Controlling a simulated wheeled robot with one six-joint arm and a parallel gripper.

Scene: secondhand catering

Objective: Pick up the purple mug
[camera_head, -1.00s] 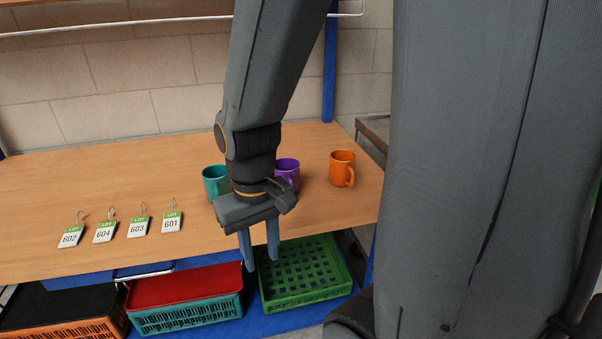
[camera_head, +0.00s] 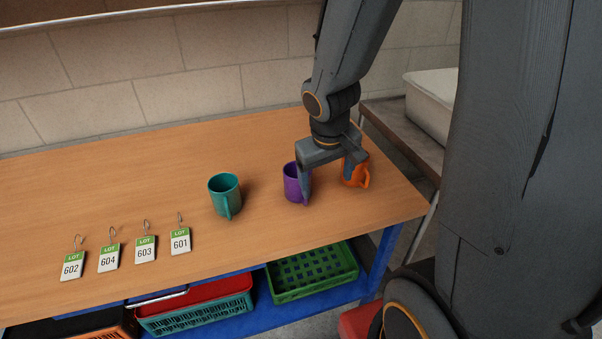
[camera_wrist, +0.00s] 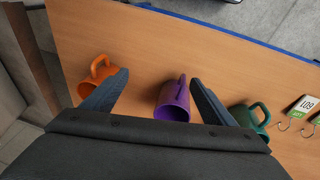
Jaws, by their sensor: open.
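The purple mug (camera_head: 294,183) stands upright on the wooden table, between the teal mug and the orange mug. My gripper (camera_head: 325,180) is open and empty. In the head view one finger overlaps the purple mug's right side and the other overlaps the orange mug (camera_head: 358,171). In the wrist view the purple mug (camera_wrist: 173,101) lies between the two fingers of my gripper (camera_wrist: 160,88), beyond their tips or level with them; I cannot tell which. Its handle points up in that picture. I cannot tell whether a finger touches a mug.
The teal mug (camera_head: 224,194) stands left of the purple one. Crates, one green (camera_head: 312,271), sit on a shelf below. The table's back left is clear.

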